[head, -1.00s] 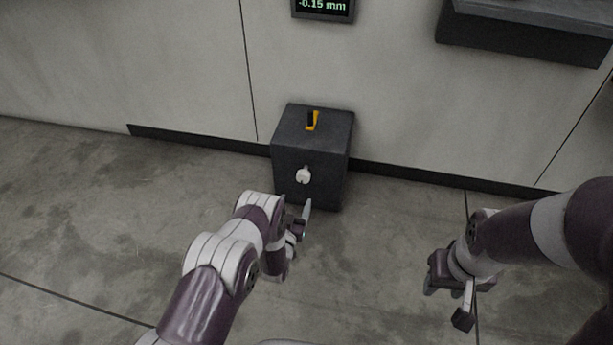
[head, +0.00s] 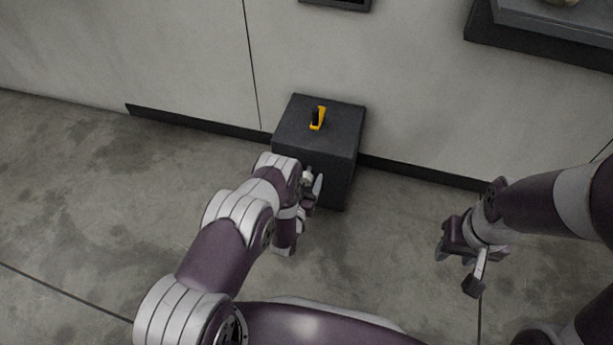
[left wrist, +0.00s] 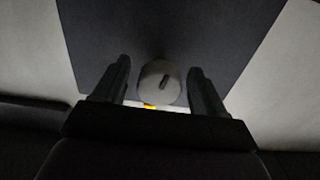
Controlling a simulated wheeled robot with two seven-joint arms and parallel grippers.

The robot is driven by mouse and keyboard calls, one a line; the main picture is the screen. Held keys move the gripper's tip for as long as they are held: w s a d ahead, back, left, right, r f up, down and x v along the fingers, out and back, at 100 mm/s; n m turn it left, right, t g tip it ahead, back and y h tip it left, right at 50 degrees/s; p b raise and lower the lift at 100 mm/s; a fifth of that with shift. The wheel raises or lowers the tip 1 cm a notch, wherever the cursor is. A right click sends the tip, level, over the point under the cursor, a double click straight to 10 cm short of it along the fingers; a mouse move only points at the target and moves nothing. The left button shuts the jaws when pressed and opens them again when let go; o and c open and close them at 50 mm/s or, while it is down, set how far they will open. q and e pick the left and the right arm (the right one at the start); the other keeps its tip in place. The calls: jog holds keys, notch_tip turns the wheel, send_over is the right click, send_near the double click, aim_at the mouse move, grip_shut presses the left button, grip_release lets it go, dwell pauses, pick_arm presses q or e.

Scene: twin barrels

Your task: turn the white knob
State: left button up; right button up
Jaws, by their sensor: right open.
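The white knob (left wrist: 158,82) is round with a dark slot mark on its face. It sits on the front of a dark grey box (head: 338,160) on the floor. In the left wrist view it lies between the two fingers of my left gripper (left wrist: 160,85), with a gap on each side. In the head view the knob (head: 308,174) is mostly hidden behind my left gripper (head: 311,184), which is at the box front. My right gripper (head: 460,262) is open and empty, well to the right over the floor.
A yellow and black switch (head: 317,118) is on top of the box. The wall (head: 190,60) stands behind it. A display (head: 340,4) is cut off at the top edge. A dark shelf (head: 540,40) juts out at the upper right. The floor around is clear.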

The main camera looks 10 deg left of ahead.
pick_arm(q)
jog(key=c, duration=1)
jog(key=shift+c, duration=0.2)
